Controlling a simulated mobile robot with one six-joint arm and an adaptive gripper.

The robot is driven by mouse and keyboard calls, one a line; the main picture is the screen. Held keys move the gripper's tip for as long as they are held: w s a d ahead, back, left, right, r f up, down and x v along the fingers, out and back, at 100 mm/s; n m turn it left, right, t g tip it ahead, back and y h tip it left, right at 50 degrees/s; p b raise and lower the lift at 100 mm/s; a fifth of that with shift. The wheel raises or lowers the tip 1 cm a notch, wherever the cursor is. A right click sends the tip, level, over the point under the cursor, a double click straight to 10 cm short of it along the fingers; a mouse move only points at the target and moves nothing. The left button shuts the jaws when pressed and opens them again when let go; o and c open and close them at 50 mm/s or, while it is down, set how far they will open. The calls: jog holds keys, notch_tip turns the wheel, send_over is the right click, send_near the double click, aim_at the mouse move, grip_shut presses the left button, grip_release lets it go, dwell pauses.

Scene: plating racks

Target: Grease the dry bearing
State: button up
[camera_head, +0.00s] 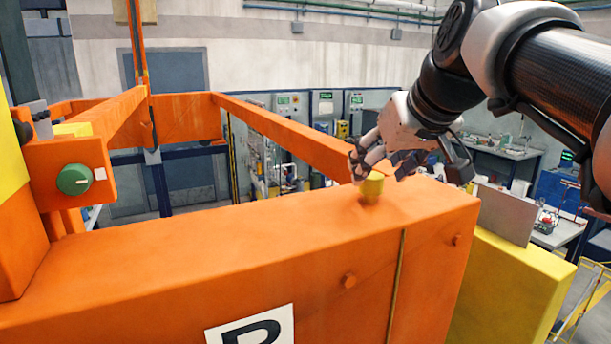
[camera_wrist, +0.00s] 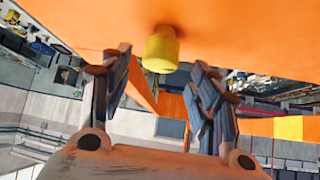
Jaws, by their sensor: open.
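A small yellow cylinder (camera_head: 371,188) stands upright on top of the orange beam (camera_head: 230,250), near its right end. My gripper (camera_head: 378,168) is open just above and behind it. In the wrist view the yellow cylinder (camera_wrist: 160,50) shows between and beyond the two spread fingertips (camera_wrist: 160,64), with a gap on both sides; I cannot tell whether any finger touches it. A round green part (camera_head: 74,179) sits on the face of an orange block at the left. I cannot tell which part is the dry bearing.
Orange rails run back from the beam, with an open gap between them. A yellow block (camera_head: 505,285) and an upright grey plate (camera_head: 506,214) stand right of the beam. A white sign with a black letter (camera_head: 250,328) is on the beam's front. Benches and equipment stand behind.

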aim_at(372, 174)
jog(key=shift+x, duration=2.05)
jog(key=shift+c, duration=0.2)
jog(key=c, duration=1)
jog(key=shift+m+h, duration=0.3)
